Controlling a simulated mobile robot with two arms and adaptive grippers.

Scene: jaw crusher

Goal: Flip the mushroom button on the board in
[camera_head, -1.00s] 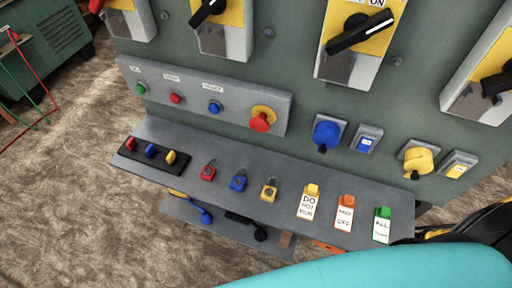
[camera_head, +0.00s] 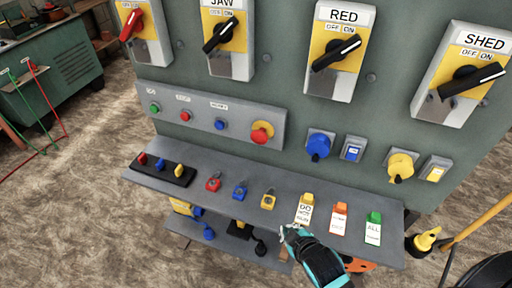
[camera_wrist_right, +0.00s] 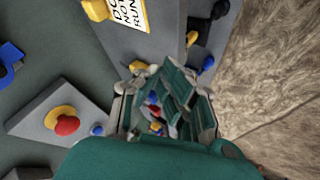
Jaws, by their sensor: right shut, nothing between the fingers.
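The red mushroom button with its yellow collar (camera_head: 261,133) sits at the right end of the grey button strip on the board (camera_head: 298,103). In the right wrist view the same red button (camera_wrist_right: 66,125) shows at the lower left, clear of the fingers. My right gripper (camera_head: 287,233) is shut and empty at the front edge of the shelf, below the "DO NOT RUN" tag and lower right of the button. It also shows in the wrist view (camera_wrist_right: 165,85). My left gripper is not in view.
Green, red and blue buttons (camera_head: 220,124) share the strip. The shelf (camera_head: 225,170) holds padlocks and tags (camera_head: 339,218). Space in front of the button looks clear.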

